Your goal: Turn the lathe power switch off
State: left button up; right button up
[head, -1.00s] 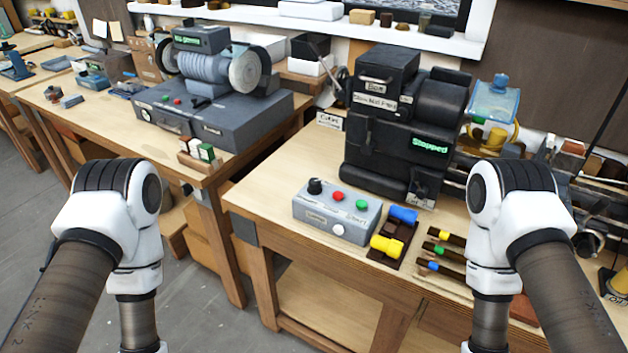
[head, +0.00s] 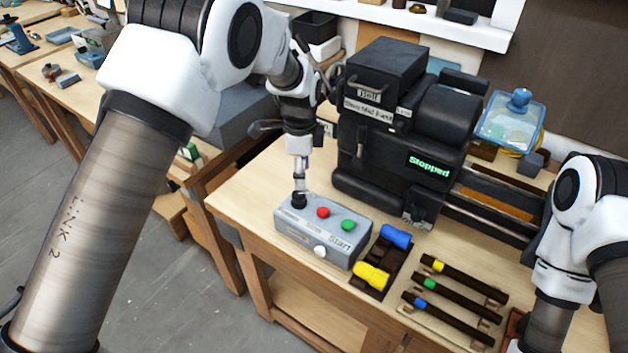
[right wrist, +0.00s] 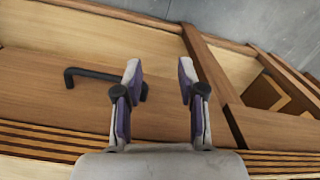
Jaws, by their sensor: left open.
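The grey lathe control box (head: 318,240) sits on the wooden bench in front of the black lathe (head: 395,150). The label by the black knob is too small to read. The lathe display (head: 428,166) reads "Stopped". My left gripper (head: 300,184) points down just above the black knob, open; I cannot tell whether it touches. My right gripper (right wrist: 160,70) is open and empty, facing the bench front.
Blue and yellow pieces (head: 385,258) lie right of the box, beside several dark tools with coloured bands (head: 455,290). A black drawer handle (right wrist: 100,75) shows in the right wrist view. The bench's front left corner is clear.

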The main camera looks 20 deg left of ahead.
aim_at(297, 194)
pick_arm(q)
jog(key=shift+s+d+f, duration=0.25)
jog(key=shift+s+f, duration=0.1)
jog(key=shift+f, duration=0.4)
jog(key=a+f, duration=0.1)
jog(key=a+f+p, duration=0.1)
jog(key=f, duration=0.3)
jog(key=shift+a, duration=0.4)
jog(key=shift+w+f, duration=0.2)
jog(key=shift+f, duration=0.05)
jog(key=shift+d+r, duration=0.1)
jog(key=shift+d, duration=0.55)
jog(key=c, duration=0.4)
jog(key=shift+s+a, duration=0.1)
jog(key=shift+a, duration=0.05)
grip_shut()
pick_arm(e)
jog(key=shift+s+a+r, duration=0.1)
jog(key=shift+a+r, duration=0.1)
jog(key=shift+r, duration=0.3)
jog(key=shift+a+r, duration=0.2)
jog(key=shift+r, duration=0.3)
